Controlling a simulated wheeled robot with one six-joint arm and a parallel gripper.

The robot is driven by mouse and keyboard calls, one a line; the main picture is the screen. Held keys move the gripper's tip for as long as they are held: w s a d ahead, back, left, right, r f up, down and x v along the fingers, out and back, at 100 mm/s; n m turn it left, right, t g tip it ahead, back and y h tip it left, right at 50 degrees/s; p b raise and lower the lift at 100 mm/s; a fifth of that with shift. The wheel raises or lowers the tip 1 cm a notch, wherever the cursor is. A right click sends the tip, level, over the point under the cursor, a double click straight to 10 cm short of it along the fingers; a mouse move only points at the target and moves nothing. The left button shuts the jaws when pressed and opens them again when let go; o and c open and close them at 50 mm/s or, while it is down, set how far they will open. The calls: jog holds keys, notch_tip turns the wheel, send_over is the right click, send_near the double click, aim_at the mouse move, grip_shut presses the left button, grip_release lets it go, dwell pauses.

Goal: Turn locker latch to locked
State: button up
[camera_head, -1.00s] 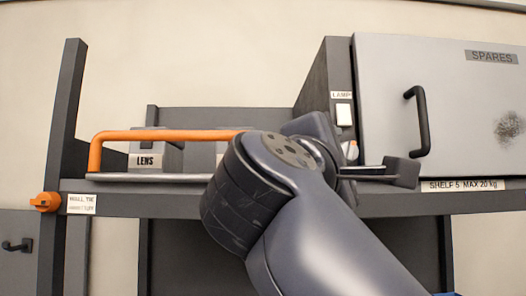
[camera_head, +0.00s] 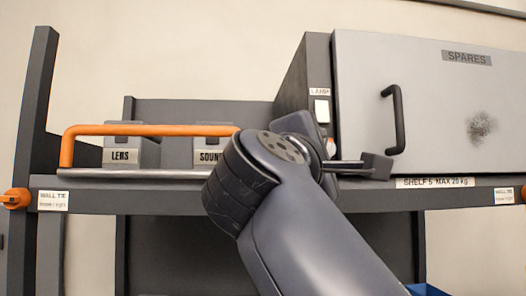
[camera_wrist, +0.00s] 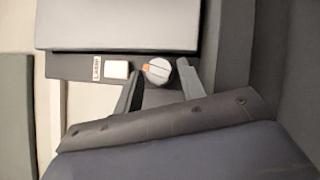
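The grey SPARES locker (camera_head: 430,110) stands on the shelf at the right with its door shut. A round pale knob with an orange mark, apparently the latch, is on the locker's dark narrow face (camera_head: 331,148), below a white LAMP switch; my wrist partly hides it. In the wrist view the knob (camera_wrist: 158,71) shows whole, its orange mark on the left. My gripper (camera_wrist: 160,78) is open there, one finger to each side of the knob in the picture. I cannot tell whether the fingers touch it. In the head view my arm hides most of the gripper.
The white LAMP switch (camera_wrist: 116,69) sits close beside the knob. A black door handle (camera_head: 396,118) juts out to the right. An orange rail (camera_head: 150,131) runs before the LENS box (camera_head: 130,153) and SOUND box (camera_head: 207,153). The shelf edge (camera_head: 130,196) passes behind my arm.

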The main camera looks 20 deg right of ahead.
jog(key=c, duration=0.6)
jog(key=shift+c, duration=0.2)
jog(key=shift+r+p, duration=0.1)
jog(key=shift+p, duration=0.2)
jog(key=m+g+y+p, duration=0.1)
jog(key=m+p, duration=0.1)
jog(key=m+g+y+p, duration=0.1)
jog(key=m+p, duration=0.1)
jog(key=m+g+p, duration=0.1)
jog(key=m+p, duration=0.1)
jog(key=shift+r+y, duration=0.4)
jog(key=shift+m, duration=0.3)
